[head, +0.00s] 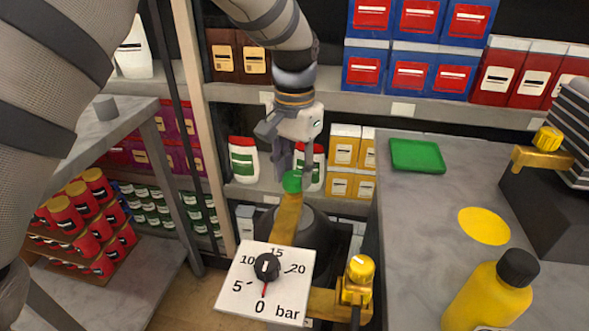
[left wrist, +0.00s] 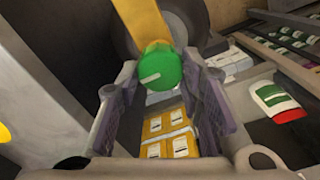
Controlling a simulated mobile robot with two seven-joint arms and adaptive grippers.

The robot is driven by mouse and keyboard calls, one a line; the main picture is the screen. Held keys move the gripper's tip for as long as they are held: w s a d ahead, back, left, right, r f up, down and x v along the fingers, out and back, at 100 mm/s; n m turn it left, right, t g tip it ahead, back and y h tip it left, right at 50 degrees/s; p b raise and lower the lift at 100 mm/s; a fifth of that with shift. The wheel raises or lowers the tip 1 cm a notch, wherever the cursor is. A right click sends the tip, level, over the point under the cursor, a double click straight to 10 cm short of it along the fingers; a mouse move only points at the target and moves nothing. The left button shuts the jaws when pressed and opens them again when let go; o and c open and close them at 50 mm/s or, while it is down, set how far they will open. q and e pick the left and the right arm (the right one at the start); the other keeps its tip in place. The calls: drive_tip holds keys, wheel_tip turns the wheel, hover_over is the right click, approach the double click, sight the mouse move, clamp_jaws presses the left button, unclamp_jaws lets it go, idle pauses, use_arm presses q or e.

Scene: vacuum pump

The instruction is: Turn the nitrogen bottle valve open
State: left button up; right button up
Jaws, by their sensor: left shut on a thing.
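The green valve knob (head: 291,182) sits at the top of a brass fitting (head: 287,218) above the dark nitrogen bottle (head: 322,228). My left gripper (head: 295,176) points down at it from above, shut on the knob with one finger on each side. In the left wrist view the round green knob (left wrist: 161,68), with a pale line on its face, is between the fingertips. The white gauge (head: 240,288) has its red needle pointing at 0 bar. A yellow knob (head: 360,269) is on the brass part right of the gauge. My right gripper is not in view.
A grey table (head: 405,215) at the right bears a green pad (head: 417,156), a yellow disc (head: 484,226) and a yellow bottle (head: 488,296). Shelves with boxes and white containers stand behind the bottle. A second grey shelf unit (head: 92,135) is at the left.

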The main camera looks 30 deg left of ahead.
sight(295, 175)
use_arm(q)
drive_tip(key=o, duration=1.2)
drive_tip(key=shift+f, duration=0.1)
drive_tip(key=shift+c, duration=0.2)
wheel_tip(295, 175, up, 12)
